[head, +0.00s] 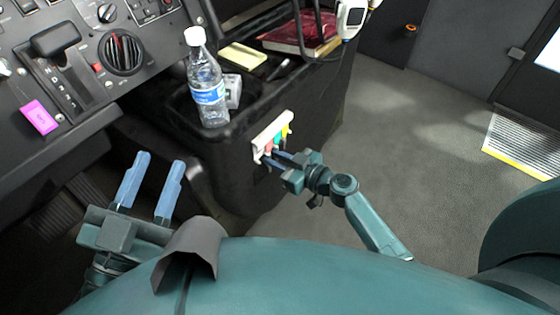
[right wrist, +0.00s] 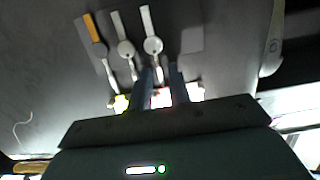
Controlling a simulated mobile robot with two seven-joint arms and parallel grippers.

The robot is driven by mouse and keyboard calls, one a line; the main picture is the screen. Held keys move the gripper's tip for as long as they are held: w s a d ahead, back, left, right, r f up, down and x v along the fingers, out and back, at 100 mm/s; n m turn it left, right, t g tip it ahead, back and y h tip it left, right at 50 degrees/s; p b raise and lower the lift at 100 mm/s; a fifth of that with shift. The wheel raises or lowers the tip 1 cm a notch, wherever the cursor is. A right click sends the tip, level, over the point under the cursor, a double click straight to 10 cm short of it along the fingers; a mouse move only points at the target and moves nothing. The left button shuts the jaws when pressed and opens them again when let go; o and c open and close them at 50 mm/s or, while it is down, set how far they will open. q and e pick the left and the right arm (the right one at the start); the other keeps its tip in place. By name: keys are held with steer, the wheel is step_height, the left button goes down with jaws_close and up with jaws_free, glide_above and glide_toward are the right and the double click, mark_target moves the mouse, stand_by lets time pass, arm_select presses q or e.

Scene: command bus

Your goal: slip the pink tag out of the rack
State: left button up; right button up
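The rack (head: 266,132) is a small pale holder on the side of the black console, with coloured tags in yellow, green and reddish-pink. The pink tag (right wrist: 161,98) shows in the right wrist view between my right gripper's two fingers, partly hidden. My right gripper (head: 273,158) is at the rack's lower front; in the right wrist view its fingers (right wrist: 160,70) are apart, one each side of the pink tag. I cannot tell whether they touch it. My left gripper (head: 160,159) is open and empty, left of the console.
A water bottle (head: 207,85) stands on the console above the rack, with a yellow pad (head: 243,56) and a red book (head: 300,35) behind. A magenta note (head: 40,117) is on the dashboard at left. Open floor (head: 430,130) lies to the right.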

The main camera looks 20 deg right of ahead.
jaws_close()
arm_select(q)
steer(key=shift+f, duration=0.3)
steer(key=shift+f+b, duration=0.35)
arm_select(e)
steer(key=shift+s+d, duration=0.2)
steer(key=shift+s, duration=0.05)
arm_select(q)
steer(key=shift+f, duration=0.15)
arm_select(e)
steer(key=shift+v, duration=0.85)
steer(key=shift+s+f, duration=0.1)
